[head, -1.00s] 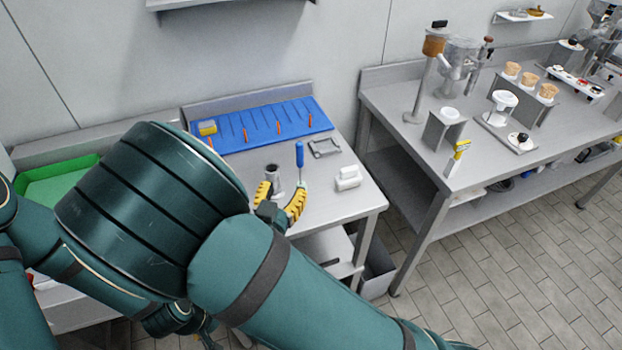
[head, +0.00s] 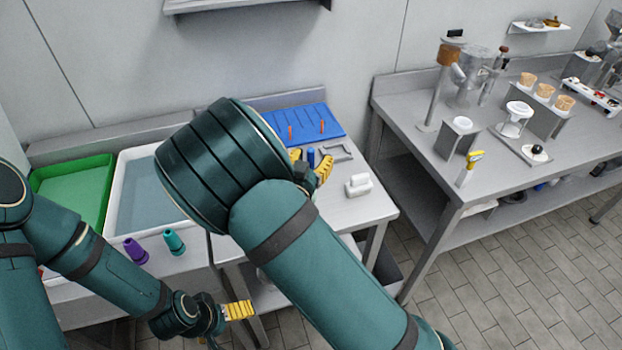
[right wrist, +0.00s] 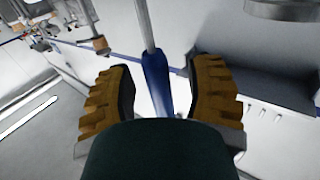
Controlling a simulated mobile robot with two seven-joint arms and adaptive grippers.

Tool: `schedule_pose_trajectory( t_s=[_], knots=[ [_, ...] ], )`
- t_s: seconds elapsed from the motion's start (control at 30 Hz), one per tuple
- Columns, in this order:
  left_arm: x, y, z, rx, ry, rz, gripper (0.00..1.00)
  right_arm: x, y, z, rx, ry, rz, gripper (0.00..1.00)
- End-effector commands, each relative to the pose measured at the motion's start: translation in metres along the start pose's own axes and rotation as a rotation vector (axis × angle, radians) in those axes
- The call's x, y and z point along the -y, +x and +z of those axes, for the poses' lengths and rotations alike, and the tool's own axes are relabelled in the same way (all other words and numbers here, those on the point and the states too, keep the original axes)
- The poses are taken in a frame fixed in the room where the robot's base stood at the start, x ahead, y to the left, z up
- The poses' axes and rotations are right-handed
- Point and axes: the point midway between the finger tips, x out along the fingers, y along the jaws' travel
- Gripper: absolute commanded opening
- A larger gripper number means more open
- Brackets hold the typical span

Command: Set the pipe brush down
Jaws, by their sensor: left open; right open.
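The pipe brush (right wrist: 157,80) shows in the right wrist view as a blue handle with a thin metal rod running up out of the picture. In the head view only a bit of its blue handle (head: 311,157) shows, by the right gripper. My right gripper (right wrist: 162,75) is open, its yellow fingers on either side of the handle with a gap on each side. In the head view this gripper (head: 312,168) is over the right-hand table part, partly hidden by my arm. My left gripper (head: 238,311) is in front of the counter, empty. The brush head is hidden.
A blue mat (head: 300,124) with orange pegs lies at the back. A grey bracket (head: 338,152) and a white block (head: 358,185) are right of the gripper. A green basin (head: 75,190), a white water basin (head: 140,190), a purple cone (head: 135,250) and a teal cone (head: 173,241) are left.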

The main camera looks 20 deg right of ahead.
Motion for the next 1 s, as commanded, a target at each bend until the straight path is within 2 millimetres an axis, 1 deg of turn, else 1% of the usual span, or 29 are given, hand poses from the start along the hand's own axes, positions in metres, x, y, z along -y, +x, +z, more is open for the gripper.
schedule_pose_trajectory(
  t_s=[0.1, 0.33, 0.37, 0.4, 0.47, 0.5, 0.87, 1.0],
  knots=[
    [0.0000, 0.0002, 0.0002, 0.000, 0.000, 0.000, 1.00, 0.0002, 0.0079, 0.0001, 0.001, 0.000, 0.000, 0.53],
    [0.0000, 0.0001, 0.0002, 0.001, 0.000, 0.000, 1.00, 0.0002, 0.0086, -0.0001, 0.001, 0.000, 0.000, 0.53],
    [0.0000, 0.0001, 0.0002, 0.000, 0.000, 0.000, 1.00, 0.0001, 0.0086, -0.0001, 0.001, 0.000, 0.000, 0.48],
    [0.0000, 0.0001, 0.0002, 0.000, 0.000, 0.000, 1.00, 0.0002, 0.0085, 0.0000, 0.001, 0.000, 0.000, 0.34],
    [0.0000, 0.0001, 0.0002, 0.000, 0.000, 0.000, 1.00, 0.0001, 0.0085, -0.0001, 0.001, 0.000, 0.000, 0.13],
    [0.0000, 0.0001, 0.0001, 0.000, 0.000, 0.000, 1.00, 0.0002, 0.0084, -0.0001, 0.001, 0.000, 0.000, 0.00],
    [0.0000, 0.0001, 0.0001, 0.000, 0.000, 0.000, 1.00, 0.0002, 0.0083, -0.0003, 0.000, 0.000, 0.000, 0.00],
    [-0.0006, -0.0015, -0.0004, -0.001, 0.000, 0.000, 1.00, 0.0005, 0.0083, -0.0084, -0.001, 0.002, -0.001, 0.00]
  ],
)
